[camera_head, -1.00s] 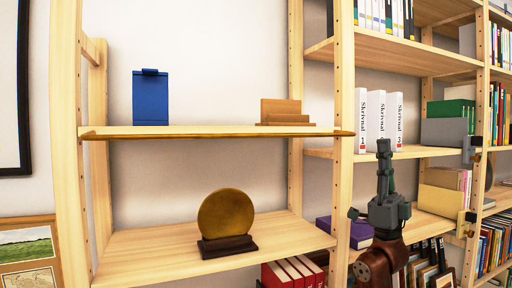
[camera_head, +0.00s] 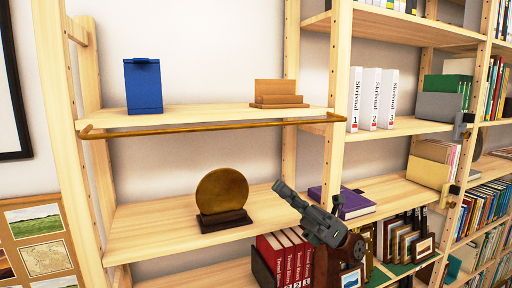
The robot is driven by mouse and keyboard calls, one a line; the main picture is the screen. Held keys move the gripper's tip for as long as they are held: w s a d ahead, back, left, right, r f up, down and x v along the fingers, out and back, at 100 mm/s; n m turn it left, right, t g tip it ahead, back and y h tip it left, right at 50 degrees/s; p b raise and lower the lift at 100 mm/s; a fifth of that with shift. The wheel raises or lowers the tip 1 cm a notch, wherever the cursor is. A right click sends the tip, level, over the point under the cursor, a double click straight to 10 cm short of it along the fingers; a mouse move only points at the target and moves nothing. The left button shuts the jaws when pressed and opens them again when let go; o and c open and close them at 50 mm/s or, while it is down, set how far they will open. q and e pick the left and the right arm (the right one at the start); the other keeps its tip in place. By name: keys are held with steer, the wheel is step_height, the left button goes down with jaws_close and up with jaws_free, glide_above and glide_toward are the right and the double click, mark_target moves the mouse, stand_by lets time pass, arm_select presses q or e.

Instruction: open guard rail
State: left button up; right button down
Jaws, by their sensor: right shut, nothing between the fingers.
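The guard rail (camera_head: 210,130) is a thin brass-coloured bar across the front of the upper left shelf (camera_head: 200,117). Its ends bend back toward the shelf posts, and the bar shows just below the shelf's front edge. My right gripper (camera_head: 283,190) is below the rail's right half, in front of the lower shelf. It is shut and empty, its fingers pointing up and left, apart from the rail in the picture. My left gripper is out of view.
A blue clipboard-like item (camera_head: 143,86) and a wooden stepped block (camera_head: 278,93) stand on the upper shelf. A round bronze disc on a dark base (camera_head: 222,197) stands on the lower shelf, left of my gripper. A purple book (camera_head: 342,201) lies to its right.

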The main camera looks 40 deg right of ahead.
steer(key=d+r+p+x, duration=0.2)
steer(key=p+x, duration=0.4)
steer(key=x, duration=0.6)
steer(key=shift+a+r, duration=0.2)
steer(key=shift+a, duration=0.1)
steer(key=shift+s, duration=0.1)
